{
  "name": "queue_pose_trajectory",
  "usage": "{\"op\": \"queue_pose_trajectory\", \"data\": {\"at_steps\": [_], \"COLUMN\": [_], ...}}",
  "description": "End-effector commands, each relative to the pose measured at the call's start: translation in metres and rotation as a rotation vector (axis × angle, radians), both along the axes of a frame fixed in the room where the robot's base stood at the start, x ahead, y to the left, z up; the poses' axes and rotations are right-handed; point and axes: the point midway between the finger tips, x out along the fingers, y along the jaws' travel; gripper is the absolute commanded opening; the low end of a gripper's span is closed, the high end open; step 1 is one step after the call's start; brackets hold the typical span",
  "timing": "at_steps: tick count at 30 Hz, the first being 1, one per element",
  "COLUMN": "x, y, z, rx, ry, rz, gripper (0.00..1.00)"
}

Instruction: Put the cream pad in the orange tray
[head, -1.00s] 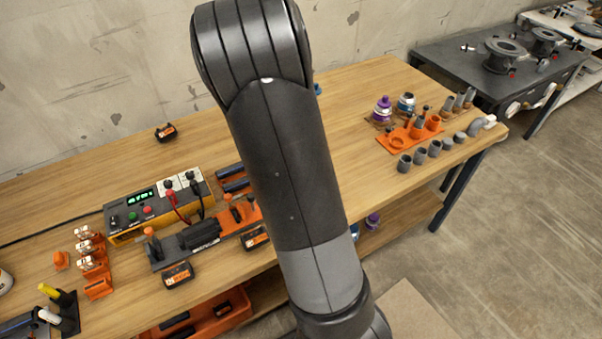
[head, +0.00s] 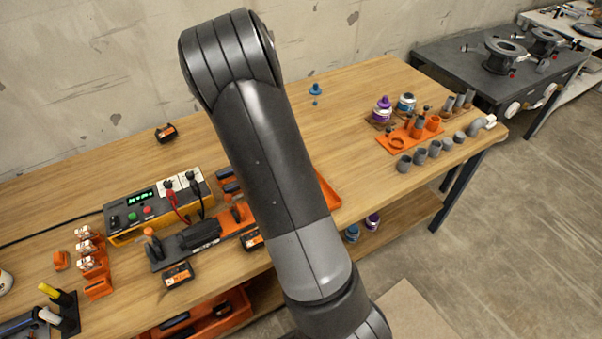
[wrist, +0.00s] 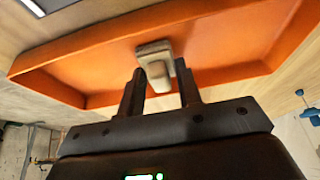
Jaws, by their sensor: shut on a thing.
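The orange tray (wrist: 220,45) fills much of the wrist view. In the head view its right part (head: 328,192) shows on the bench beside my arm, and the rest is hidden. The small cream pad (wrist: 154,56) is between the fingertips of my gripper (wrist: 160,82), which is shut on it. In the wrist view the pad appears against the tray's floor, inside the rim. I cannot tell whether it touches the floor. My gripper is hidden in the head view.
A power supply (head: 155,208) with leads and a row of tools stand left of my arm. An orange holder (head: 398,143) with grey pipe pieces is at the right. A small blue item (head: 315,89) stands behind the tray. The bench between is clear.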

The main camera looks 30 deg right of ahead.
Motion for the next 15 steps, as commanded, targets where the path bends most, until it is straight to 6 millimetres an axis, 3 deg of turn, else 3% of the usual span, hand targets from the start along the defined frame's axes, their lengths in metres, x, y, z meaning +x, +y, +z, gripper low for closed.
{"op": "queue_pose_trajectory", "data": {"at_steps": [1,2,3,9,15], "x": [-0.0003,-0.0002,-0.0002,-0.0002,-0.0001], "y": [0.0000,-0.0001,0.0000,0.0000,0.0000], "z": [-0.0020,-0.0015,-0.0013,-0.0013,-0.0011], "rx": [0.000,0.000,0.000,0.000,0.000], "ry": [0.001,0.001,0.001,0.001,0.000], "rz": [0.000,0.000,0.000,0.000,0.000], "gripper": [0.10,0.34,0.37,0.54,0.54]}}
